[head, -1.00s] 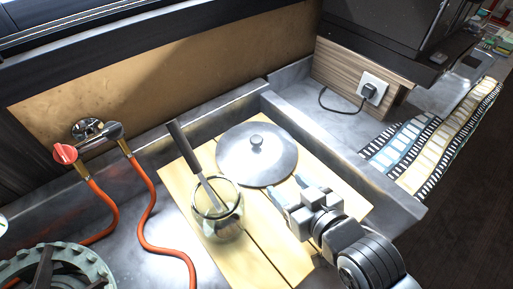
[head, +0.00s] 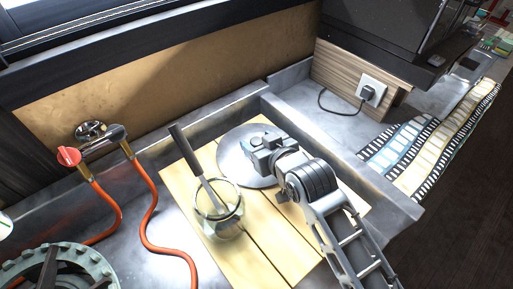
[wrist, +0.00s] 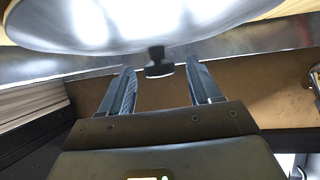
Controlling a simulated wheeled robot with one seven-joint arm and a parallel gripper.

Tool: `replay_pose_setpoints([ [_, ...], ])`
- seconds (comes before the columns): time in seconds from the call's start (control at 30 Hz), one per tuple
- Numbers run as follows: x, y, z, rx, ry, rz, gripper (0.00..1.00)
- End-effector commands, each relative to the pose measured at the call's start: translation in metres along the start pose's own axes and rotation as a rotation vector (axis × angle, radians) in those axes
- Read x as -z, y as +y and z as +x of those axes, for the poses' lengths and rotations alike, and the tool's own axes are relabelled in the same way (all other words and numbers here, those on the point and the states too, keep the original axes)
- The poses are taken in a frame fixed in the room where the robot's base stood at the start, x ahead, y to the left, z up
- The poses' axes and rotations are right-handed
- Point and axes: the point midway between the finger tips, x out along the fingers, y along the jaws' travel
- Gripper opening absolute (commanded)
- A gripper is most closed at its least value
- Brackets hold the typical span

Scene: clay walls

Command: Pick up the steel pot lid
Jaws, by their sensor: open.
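The steel pot lid (head: 233,163) is a round, shiny disc lying on the wooden board, partly covered by my gripper in the head view. In the wrist view the lid (wrist: 130,22) fills the top, and its dark knob (wrist: 158,68) points toward me. My gripper (head: 258,147) is over the lid's knob area in the head view. Its fingers (wrist: 160,67) are open in the wrist view, with the knob between their tips in the picture. No contact with the knob is visible.
A glass jar (head: 220,214) with a dark-handled utensil (head: 187,150) stands left of the lid on the wooden board (head: 268,235). A raised metal edge (head: 340,150) runs behind and right. Red hoses (head: 150,215) and a burner (head: 60,270) lie left.

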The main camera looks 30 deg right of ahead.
Motion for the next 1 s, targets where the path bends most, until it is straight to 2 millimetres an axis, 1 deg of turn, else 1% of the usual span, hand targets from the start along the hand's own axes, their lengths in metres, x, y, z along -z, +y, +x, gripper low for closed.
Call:
replay_pose_setpoints([
  [0.03,0.000,0.000,0.006,0.000,-0.002,0.000,0.63],
  [0.13,0.000,0.000,0.015,0.000,0.000,0.000,0.63],
  [0.4,-0.001,-0.001,0.017,0.001,0.000,0.000,0.63],
  [0.47,-0.001,-0.001,0.017,0.001,0.000,0.000,0.58],
  [1.0,-0.002,-0.001,0.017,0.001,-0.001,0.000,0.06],
])
